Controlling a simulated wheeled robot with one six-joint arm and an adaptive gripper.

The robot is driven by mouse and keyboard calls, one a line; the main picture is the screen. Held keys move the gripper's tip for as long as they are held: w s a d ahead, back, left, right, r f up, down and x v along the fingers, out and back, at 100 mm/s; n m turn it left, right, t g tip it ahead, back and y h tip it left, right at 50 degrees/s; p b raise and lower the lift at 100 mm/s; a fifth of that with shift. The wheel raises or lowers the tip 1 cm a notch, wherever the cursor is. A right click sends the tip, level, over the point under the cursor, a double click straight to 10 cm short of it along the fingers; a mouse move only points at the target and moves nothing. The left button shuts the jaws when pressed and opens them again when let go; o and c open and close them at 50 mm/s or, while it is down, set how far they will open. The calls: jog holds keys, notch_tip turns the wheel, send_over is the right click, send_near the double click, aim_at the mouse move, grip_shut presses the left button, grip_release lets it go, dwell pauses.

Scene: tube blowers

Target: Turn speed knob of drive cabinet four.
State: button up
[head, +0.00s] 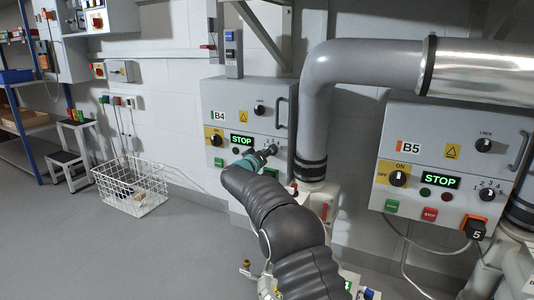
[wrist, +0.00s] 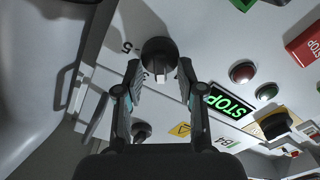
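Drive cabinet four, the light grey box labelled B4 (head: 230,95), hangs on the wall left of centre in the head view. My gripper (head: 268,153) is at the lower right of its front, over the speed knob, which it mostly hides there. In the wrist view, which is turned about upside down, the round black speed knob (wrist: 157,52) lies ahead between the two fingertips of my gripper (wrist: 158,70). The fingers are spread to either side of it, with gaps apparently left. I cannot tell whether the fingertips reach around it. The green STOP display (head: 242,141) is lit.
Cabinet B5 (head: 450,150) stands to the right. A thick grey pipe (head: 318,100) runs down close beside B4. B4's door handle (head: 280,113) is above my gripper.

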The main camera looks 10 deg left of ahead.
grip_shut()
jog(key=shift+p, duration=0.35)
jog(key=m+p, duration=0.2)
jog(key=m, duration=0.1)
jog(key=shift+d+r, duration=0.1)
jog(key=shift+r, duration=0.05)
jog(key=m+p, duration=0.1)
jog(key=m, duration=0.3)
jog(key=shift+s+d+m, duration=0.1)
jog(key=shift+d+m, duration=0.05)
jog(key=shift+m, duration=0.15)
jog(key=m, duration=0.2)
jog(key=m+b, duration=0.1)
jog(key=m, duration=0.3)
jog(key=shift+d+f, duration=0.2)
jog(key=shift+f, duration=0.1)
jog(key=m+b, duration=0.2)
jog(key=m, duration=0.2)
jog(key=shift+s+d+f, duration=0.1)
jog(key=shift+f, duration=0.05)
jog(key=shift+m+b, duration=0.85)
jog(key=shift+m, duration=0.85)
